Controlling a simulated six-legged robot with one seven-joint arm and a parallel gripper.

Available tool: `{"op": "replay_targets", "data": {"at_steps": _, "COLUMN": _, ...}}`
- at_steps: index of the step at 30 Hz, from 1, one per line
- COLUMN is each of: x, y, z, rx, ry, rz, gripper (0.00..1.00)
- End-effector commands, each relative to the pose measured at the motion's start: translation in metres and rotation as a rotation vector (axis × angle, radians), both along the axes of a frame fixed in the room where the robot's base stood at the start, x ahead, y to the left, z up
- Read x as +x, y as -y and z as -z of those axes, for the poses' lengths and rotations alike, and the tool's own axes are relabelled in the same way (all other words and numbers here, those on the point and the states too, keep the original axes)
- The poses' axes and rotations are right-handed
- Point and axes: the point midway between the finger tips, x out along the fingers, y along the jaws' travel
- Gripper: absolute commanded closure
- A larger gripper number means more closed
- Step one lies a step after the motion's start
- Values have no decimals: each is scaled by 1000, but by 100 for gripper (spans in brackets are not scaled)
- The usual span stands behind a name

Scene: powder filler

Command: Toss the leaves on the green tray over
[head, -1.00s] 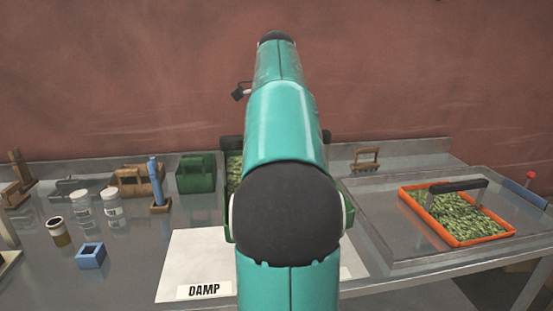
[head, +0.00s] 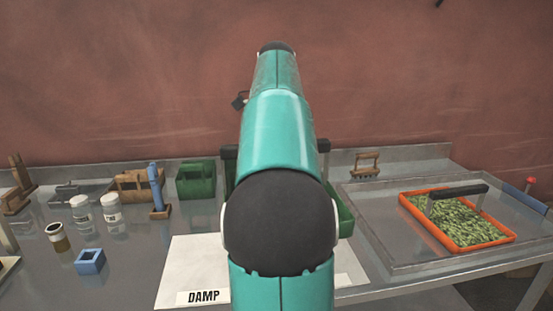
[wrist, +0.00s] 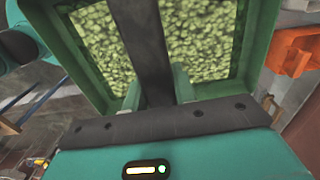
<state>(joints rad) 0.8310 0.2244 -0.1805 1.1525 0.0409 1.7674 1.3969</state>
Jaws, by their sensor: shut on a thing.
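The green tray (wrist: 208,95) fills the top of the wrist view, with green leaves (wrist: 198,35) inside it. Its dark handle (wrist: 145,35) runs across above the leaves. My gripper (wrist: 158,90) is shut on this handle, one finger on each side. In the head view my arm hides most of the tray.
A white sheet marked DAMP (head: 190,270) lies below my arm. An orange tray of leaves (head: 460,245) with a dark handle stands at the right. Jars (head: 112,212), a blue block (head: 90,261), a blue-handled tool (head: 155,190) and a green box (head: 196,180) stand at the left.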

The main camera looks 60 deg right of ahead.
Motion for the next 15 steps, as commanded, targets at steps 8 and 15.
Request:
{"op": "replay_targets", "data": {"at_steps": 8, "x": 0, "y": -1, "z": 57, "rx": 1, "ry": -1, "rz": 0, "gripper": 100}}
{"op": "replay_targets", "data": {"at_steps": 15, "x": 1, "y": 0, "z": 38, "rx": -4, "ry": 3, "rz": -1, "gripper": 100}}
